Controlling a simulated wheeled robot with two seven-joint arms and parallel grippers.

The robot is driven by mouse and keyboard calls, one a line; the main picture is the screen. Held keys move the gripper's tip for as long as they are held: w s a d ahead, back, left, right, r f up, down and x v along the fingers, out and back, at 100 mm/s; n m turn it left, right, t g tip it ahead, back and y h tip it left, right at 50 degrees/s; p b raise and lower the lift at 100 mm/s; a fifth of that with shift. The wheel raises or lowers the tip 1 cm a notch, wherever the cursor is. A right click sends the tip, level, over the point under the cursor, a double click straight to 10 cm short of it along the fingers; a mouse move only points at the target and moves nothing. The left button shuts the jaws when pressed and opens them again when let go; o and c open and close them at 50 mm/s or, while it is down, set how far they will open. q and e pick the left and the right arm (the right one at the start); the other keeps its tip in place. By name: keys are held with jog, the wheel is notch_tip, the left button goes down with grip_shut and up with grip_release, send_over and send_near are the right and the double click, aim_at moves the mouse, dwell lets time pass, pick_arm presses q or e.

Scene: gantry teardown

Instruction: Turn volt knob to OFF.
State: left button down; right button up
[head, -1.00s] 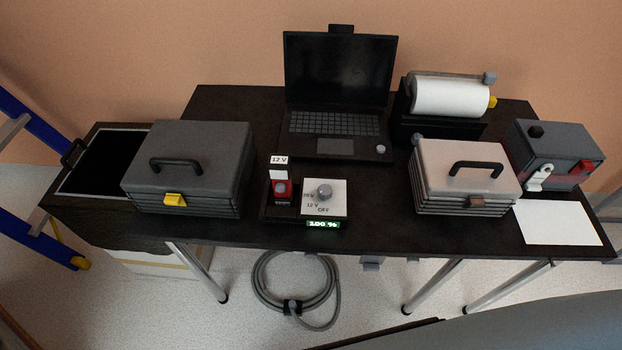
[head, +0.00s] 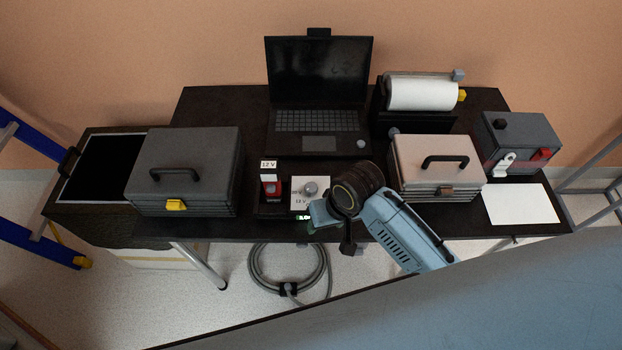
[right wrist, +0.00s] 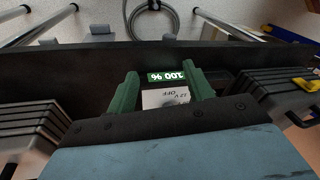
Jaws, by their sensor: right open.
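The volt knob (head: 310,188) is a round grey knob on a white panel (head: 298,201) near the table's front edge. In the head view the "12 V" marking beside it shows in part, and the OFF marking is hidden by my right gripper. I cannot tell which mark the knob points to. My right gripper (head: 326,217) is open, just in front and to the right of the knob. In the right wrist view its green fingers (right wrist: 163,88) stand apart on either side of the panel (right wrist: 160,98), where OFF reads upside down. The knob is mostly hidden there. My left gripper is out of view.
A lit "100 %" display (right wrist: 166,76) sits at the panel's edge. A red switch (head: 271,187) with a "12 V" label stands left of the knob. Grey toolbox (head: 188,165) and pale toolbox (head: 435,160) flank the space. A laptop (head: 319,85) stands behind.

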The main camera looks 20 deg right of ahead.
jog(key=w+a+r+m, duration=0.1)
jog(key=w+a+r, duration=0.1)
jog(key=w+r, duration=0.35)
jog(key=m+g+h+p, duration=0.1)
jog(key=m+g+h, duration=0.1)
send_near(311, 187)
notch_tip(311, 187, down, 9)
jog(key=shift+a+r+b, duration=0.1)
jog(key=shift+b, duration=0.85)
jog(key=shift+c, duration=0.4)
jog(key=c, duration=0.9)
jog(key=shift+r+n+p, duration=0.15)
jog(key=shift+n+p, duration=1.95)
jog(key=shift+n, duration=0.6)
jog(key=shift+n+p, duration=0.45)
jog(key=shift+n, duration=1.05)
